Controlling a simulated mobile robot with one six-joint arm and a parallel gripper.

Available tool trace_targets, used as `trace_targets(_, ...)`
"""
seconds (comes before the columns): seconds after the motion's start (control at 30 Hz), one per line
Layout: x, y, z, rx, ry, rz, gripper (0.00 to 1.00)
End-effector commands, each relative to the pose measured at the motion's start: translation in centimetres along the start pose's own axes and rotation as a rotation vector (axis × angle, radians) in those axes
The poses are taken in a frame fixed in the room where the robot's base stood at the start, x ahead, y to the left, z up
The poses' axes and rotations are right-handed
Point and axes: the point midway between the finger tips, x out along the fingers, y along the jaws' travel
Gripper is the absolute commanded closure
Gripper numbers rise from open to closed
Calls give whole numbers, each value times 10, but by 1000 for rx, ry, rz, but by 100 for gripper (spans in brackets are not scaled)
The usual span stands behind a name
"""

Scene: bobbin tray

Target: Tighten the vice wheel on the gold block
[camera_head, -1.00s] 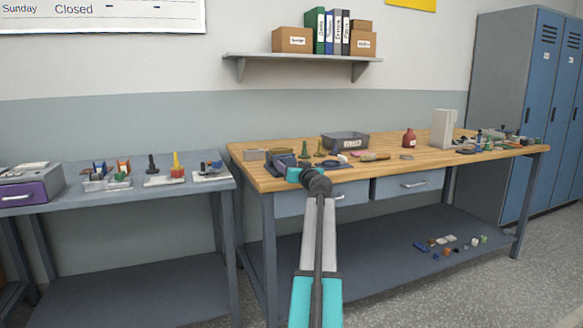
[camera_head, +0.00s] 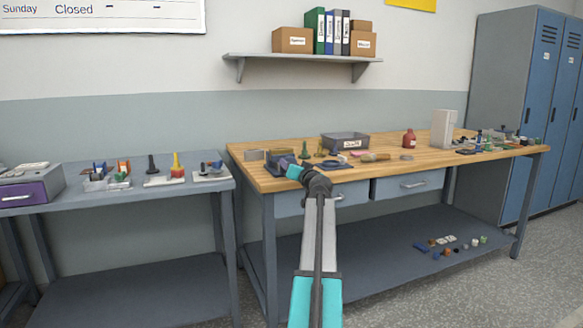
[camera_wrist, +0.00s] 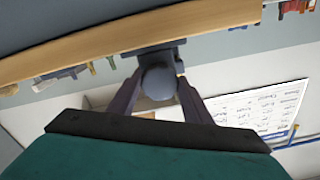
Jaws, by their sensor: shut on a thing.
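The blue-grey vice (camera_head: 279,161) sits at the front left edge of the wooden bench. In the wrist view its round vice wheel (camera_wrist: 158,82) lies between the two dark fingers of my gripper (camera_wrist: 156,88), and the gripper is shut on it. In the head view my gripper (camera_head: 284,166) reaches the vice from the front, and its teal wrist partly covers it. The gold block cannot be made out in either view. The vice jaws are too small or hidden to tell how far they are closed.
The wooden bench (camera_head: 400,163) holds a grey bin (camera_head: 345,141), green pieces and a red bottle (camera_head: 409,138) behind and right of the vice. A drawer (camera_head: 410,184) sits below the bench top. A grey table (camera_head: 140,190) with small trays stands at left.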

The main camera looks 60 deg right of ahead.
Motion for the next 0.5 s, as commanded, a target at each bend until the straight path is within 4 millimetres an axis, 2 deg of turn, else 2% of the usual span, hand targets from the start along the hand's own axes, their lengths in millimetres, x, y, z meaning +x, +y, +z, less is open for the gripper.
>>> trace_targets(0.23, 0, -1, -1, 152, 0, 0, 77)
trace_targets(0.5, 0, 0, 0, 151, 1, -1, 77)
